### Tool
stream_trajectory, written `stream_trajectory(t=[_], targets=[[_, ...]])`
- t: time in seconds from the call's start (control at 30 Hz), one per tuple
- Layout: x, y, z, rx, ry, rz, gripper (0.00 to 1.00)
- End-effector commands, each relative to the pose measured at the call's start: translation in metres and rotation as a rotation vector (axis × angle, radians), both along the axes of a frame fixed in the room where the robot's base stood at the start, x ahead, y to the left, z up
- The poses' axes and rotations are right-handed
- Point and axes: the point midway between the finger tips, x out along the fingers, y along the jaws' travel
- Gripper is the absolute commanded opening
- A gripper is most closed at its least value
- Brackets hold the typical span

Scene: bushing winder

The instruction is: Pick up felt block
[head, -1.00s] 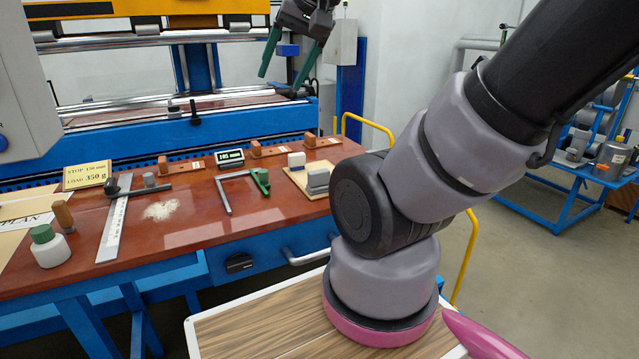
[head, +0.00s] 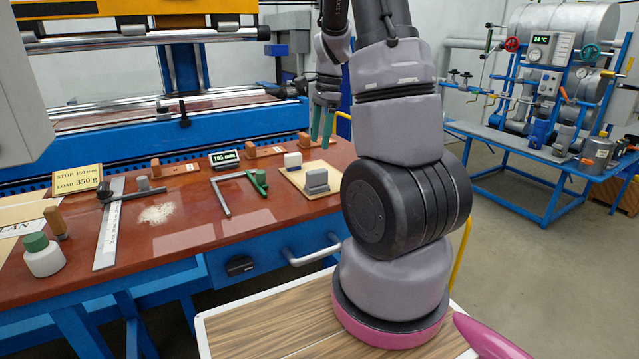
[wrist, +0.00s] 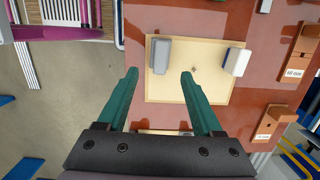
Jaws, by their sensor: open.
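A grey block (head: 317,181) stands near the front of a pale board (head: 296,178) on the red-brown bench. I cannot tell for sure which is felt. My gripper (head: 322,138) is open and empty, with green fingers pointing down above the board's back right. In the wrist view, the grey block (wrist: 161,55) is just ahead of the gap between the fingertips (wrist: 159,76). The white block (wrist: 236,62) is to the right there. Neither block appears touched.
Brown wooden stops (head: 264,151) line the bench's back. A steel rule (head: 110,225), a pale powder patch (head: 156,214) and a green-capped bottle (head: 42,255) are farther left. The blue machine (head: 150,138) rises behind.

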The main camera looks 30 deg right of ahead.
Motion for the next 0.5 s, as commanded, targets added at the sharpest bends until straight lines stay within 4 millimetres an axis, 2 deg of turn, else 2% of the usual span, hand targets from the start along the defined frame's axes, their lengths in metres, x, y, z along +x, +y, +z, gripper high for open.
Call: stream_trajectory(t=[0.3,0.5], targets=[[0.001,0.004,-0.045,-0.002,0.012,-0.012,0.68],[0.001,0.006,-0.061,-0.002,0.01,-0.013,0.68]])
